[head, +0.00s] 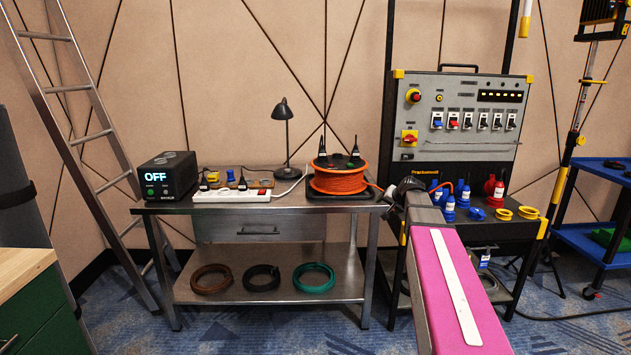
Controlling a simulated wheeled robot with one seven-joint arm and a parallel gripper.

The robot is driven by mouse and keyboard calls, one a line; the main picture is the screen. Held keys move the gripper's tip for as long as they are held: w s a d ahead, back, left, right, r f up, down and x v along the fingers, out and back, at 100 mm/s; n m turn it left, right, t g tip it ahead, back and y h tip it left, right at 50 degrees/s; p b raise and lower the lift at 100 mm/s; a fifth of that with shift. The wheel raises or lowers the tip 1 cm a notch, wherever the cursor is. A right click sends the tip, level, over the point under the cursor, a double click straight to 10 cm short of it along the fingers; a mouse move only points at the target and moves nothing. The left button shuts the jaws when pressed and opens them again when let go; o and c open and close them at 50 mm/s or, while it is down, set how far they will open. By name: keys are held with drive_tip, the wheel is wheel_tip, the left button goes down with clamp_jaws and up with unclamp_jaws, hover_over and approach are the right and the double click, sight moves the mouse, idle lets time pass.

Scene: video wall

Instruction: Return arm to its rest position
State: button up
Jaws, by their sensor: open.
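My arm reaches in from the lower right of the head view, with a magenta link carrying a white strip. It points away from me, toward the gap between the steel workbench (270,209) and the grey power panel (462,147). My gripper (396,191) is the small dark end beyond that link, by the bench's right edge. It is open; its fingers are small and hard to make out. An orange cable from the cable reel (339,181) runs to a small white-tagged part (388,193) beside the gripper. I cannot tell whether they touch.
A black box reading OFF (167,176), a white power strip (230,196) and a desk lamp (284,137) stand on the bench. Blue plugs (448,207) and yellow rings (528,212) lie right of my arm. A ladder (88,135) leans left; a blue cart (600,172) stands right.

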drive_tip(key=s+a+f+n+g+h, duration=0.1)
drive_tip(key=s+a+f+g, duration=0.2)
drive_tip(key=s+f, duration=0.5)
drive_tip(key=s+a+f+n+g+h, duration=0.1)
drive_tip(key=s+a+f+n+g, duration=0.1)
drive_tip(key=s+f, duration=0.6)
drive_tip(key=s+a+f+n+g+h, duration=0.1)
drive_tip(key=s+a+f+g, duration=0.3)
drive_tip(key=s, duration=1)
wheel_tip(320, 180, down, 4)
drive_tip(key=shift+s+a+r+n, duration=0.1)
drive_tip(key=shift+s+a+n, duration=0.25)
drive_tip(key=shift+n, duration=0.15)
